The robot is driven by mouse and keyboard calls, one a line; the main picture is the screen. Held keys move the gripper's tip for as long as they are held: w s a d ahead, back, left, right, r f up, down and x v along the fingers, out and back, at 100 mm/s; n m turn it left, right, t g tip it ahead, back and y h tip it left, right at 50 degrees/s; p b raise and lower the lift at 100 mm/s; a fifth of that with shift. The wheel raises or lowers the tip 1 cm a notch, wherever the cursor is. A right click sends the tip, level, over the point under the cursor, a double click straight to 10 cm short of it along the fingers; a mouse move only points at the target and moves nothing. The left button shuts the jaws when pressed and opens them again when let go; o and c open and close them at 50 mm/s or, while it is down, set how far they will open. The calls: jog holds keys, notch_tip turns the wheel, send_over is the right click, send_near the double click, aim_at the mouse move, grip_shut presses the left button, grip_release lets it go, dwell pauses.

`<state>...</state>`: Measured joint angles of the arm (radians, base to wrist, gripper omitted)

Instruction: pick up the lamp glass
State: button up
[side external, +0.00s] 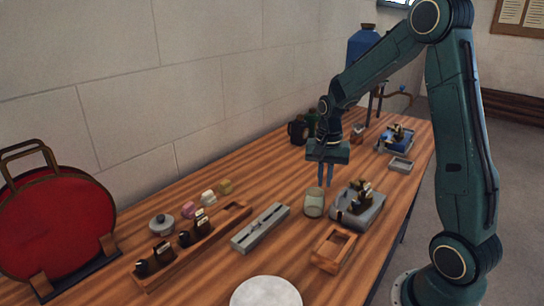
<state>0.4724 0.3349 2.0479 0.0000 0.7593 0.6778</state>
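The lamp glass appears to be the pale greenish, see-through cylinder (314,203) standing upright on the wooden bench, near the middle of the side view. My gripper (325,184) points down, with its fingertips close to the top of the glass, slightly to its right and apparently behind or above it. The two fingers show a small gap and nothing is seen between them. I cannot tell from this angle whether a fingertip touches the glass.
A grey tray (358,212) with dark and brass parts stands just right of the glass. A small wooden box (332,250) and a grey slotted block (261,228) lie nearer.

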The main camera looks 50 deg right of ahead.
jog(key=shift+f, duration=1.1)
jog(key=shift+f, duration=0.1)
jog(key=shift+s+f, duration=0.1)
jog(key=shift+f, duration=2.4)
grip_shut()
jog(key=shift+r, duration=0.2)
notch_tip(320, 180, up, 20)
jog(key=shift+f, duration=0.15)
